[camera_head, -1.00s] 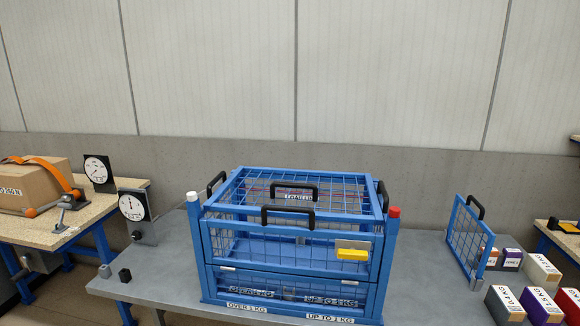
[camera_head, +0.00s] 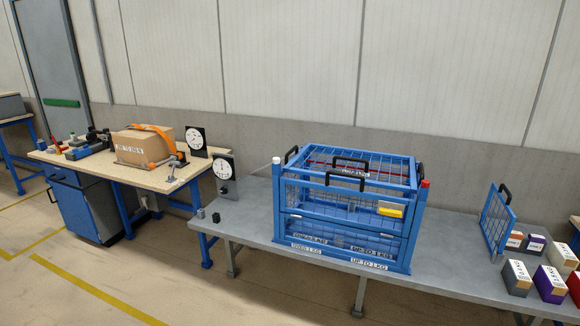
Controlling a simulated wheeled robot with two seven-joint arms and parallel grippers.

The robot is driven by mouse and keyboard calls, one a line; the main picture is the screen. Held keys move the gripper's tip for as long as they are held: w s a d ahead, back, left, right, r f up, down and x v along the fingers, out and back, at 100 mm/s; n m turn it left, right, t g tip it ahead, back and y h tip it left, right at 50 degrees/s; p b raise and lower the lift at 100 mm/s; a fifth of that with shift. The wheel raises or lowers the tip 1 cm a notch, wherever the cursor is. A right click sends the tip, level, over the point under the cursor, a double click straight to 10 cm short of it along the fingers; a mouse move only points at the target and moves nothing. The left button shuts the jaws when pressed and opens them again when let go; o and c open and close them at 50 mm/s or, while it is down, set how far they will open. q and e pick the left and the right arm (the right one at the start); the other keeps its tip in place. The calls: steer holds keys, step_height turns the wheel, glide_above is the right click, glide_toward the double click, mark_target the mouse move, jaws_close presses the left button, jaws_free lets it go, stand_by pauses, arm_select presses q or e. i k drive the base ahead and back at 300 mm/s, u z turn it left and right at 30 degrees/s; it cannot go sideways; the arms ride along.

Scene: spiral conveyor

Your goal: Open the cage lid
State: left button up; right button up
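The blue wire-mesh cage (camera_head: 282,222) stands on a grey table. Its lid (camera_head: 376,158) lies flat across the top and looks shut, with a black handle (camera_head: 350,162) in its middle. Another black handle (camera_head: 346,182) is at the upper front edge. More black handles show at the left side (camera_head: 291,154) and the right side. A yellow latch-like piece (camera_head: 391,211) sits on a metal plate at the front right. A white-capped post (camera_head: 276,161) and a red-capped post (camera_head: 425,184) stand at the front corners. Neither of my grippers shows.
The grey table (camera_head: 255,202) has free room left of the cage. A small blue mesh panel (camera_head: 497,218) stands at the right, near several labelled boxes (camera_head: 549,284). A wooden bench (camera_head: 110,170) at the left holds a strapped cardboard box (camera_head: 143,146).

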mark_target(412, 190)
steer(key=u, duration=0.65)
steer(key=i, duration=0.65)
steer(key=z, duration=0.6)
steer(key=i, duration=1.3)
steer(key=z, duration=1.2)
